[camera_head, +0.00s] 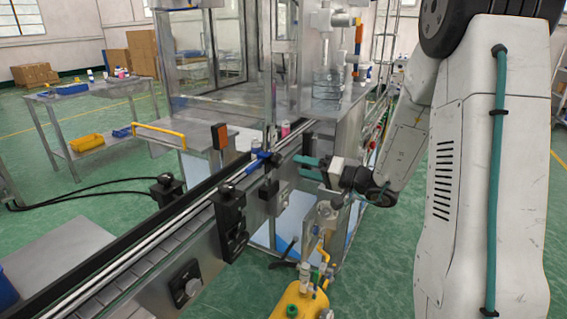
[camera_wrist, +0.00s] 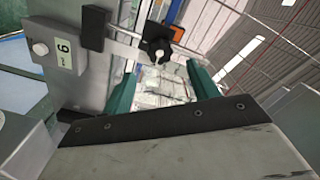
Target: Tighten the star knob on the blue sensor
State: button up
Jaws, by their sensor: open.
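The blue sensor (camera_head: 262,158) is a small blue body mounted at the conveyor's near rail in the head view. Its star knob is too small to make out there. My gripper (camera_head: 298,167) has two teal fingers, apart and empty, pointing left toward the sensor with a gap between. In the wrist view, my gripper (camera_wrist: 161,66) frames a black lobed knob (camera_wrist: 157,38) with a pale tip, on a thin metal rod. It lies just beyond the fingertips, touching neither. I cannot tell for certain that it is the sensor's star knob.
The conveyor (camera_head: 150,235) runs diagonally, with black boxes (camera_head: 231,220) on its near side. A yellow tank with fittings (camera_head: 300,302) stands below my arm. A grey plate labelled 6 (camera_wrist: 64,52) and a black block (camera_wrist: 95,28) lie left of the knob.

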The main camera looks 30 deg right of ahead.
aim_at(280, 161)
jog(key=x, duration=0.7)
jog(key=shift+a, duration=0.1)
jog(key=c, duration=1)
